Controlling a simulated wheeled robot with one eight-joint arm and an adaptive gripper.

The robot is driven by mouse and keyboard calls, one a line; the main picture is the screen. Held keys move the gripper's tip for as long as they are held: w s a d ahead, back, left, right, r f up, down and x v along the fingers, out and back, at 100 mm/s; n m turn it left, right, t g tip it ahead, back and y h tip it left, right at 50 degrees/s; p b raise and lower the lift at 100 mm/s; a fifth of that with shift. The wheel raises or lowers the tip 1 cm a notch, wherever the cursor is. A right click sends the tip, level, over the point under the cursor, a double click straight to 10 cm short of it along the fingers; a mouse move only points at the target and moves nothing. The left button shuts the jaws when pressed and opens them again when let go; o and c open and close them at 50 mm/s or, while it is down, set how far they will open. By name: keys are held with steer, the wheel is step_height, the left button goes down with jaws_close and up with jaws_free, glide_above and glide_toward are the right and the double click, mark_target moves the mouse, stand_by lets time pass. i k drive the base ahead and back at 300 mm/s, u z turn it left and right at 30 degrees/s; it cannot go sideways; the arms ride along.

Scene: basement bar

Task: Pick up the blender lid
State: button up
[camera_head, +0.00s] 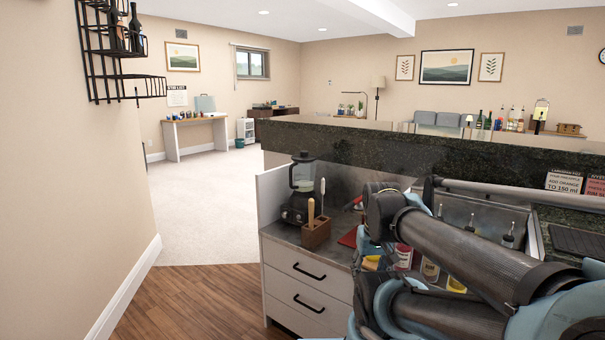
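The blender (299,201) stands upright on the grey counter at the left end of the bar. Its dark lid (303,157) sits on top of the jar. Part of the blender is close to the bar's raised dark back wall. My arm fills the lower right of the view, its folded joint to the right of the blender and apart from it in the picture. My gripper does not show, so its state and place cannot be seen.
A wooden block (316,234) with upright utensils stands in front of the blender. A red item (350,237) lies to its right. Several bottles stand behind and below my arm. Drawers (305,285) front the counter. Wooden floor (195,300) is clear to the left.

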mark_target(304, 154)
steer(key=u, duration=1.3)
steer(key=i, duration=1.2)
steer(key=z, duration=0.6)
